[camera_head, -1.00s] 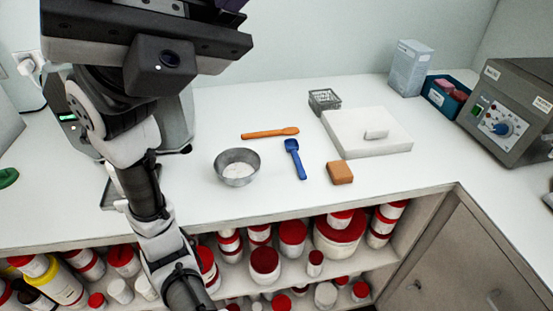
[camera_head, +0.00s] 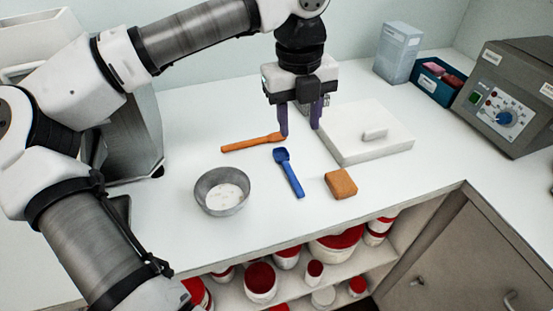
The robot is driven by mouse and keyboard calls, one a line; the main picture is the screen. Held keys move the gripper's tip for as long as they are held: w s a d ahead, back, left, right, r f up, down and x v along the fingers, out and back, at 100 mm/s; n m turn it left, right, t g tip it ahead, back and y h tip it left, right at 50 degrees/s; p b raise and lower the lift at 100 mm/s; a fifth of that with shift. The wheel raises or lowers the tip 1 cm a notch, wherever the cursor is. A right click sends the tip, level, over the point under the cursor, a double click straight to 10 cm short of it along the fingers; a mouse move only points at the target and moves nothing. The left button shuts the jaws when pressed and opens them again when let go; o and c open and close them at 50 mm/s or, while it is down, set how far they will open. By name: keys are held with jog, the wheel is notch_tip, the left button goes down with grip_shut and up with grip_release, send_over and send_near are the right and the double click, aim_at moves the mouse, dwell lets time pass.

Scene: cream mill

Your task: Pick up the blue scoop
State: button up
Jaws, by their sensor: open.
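The blue scoop (camera_head: 289,174) lies flat on the white counter, its bowl toward the back and its handle toward the front right. My gripper (camera_head: 301,130) points down with its two purple fingers apart and nothing between them. It appears above and behind the scoop's bowl, near the end of the orange spatula (camera_head: 250,143). The gripper's exact height over the counter is hard to tell. The scoop is fully visible and apart from the things around it.
A metal bowl (camera_head: 222,191) with white contents stands left of the scoop. A brown block (camera_head: 341,184) lies to its right. A white lidded slab (camera_head: 362,143) is behind right. A blue bin (camera_head: 437,83) and a grey machine (camera_head: 508,100) stand further right. The counter's front is clear.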

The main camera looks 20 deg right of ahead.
jog(key=w+a+f, duration=0.1)
jog(key=p, duration=0.1)
send_over(293, 176)
jog(key=shift+n+y, duration=0.3)
jog(key=f, duration=0.6)
jog(key=shift+a+f, duration=0.25)
jog(key=shift+a, duration=0.05)
jog(key=shift+d+f+p, duration=0.15)
jog(key=shift+f+p, duration=0.45)
jog(key=shift+f, duration=1.05)
jog(key=shift+d+f+p, duration=0.1)
jog(key=shift+f+p, duration=0.5)
jog(key=shift+f, duration=1.05)
grip_shut()
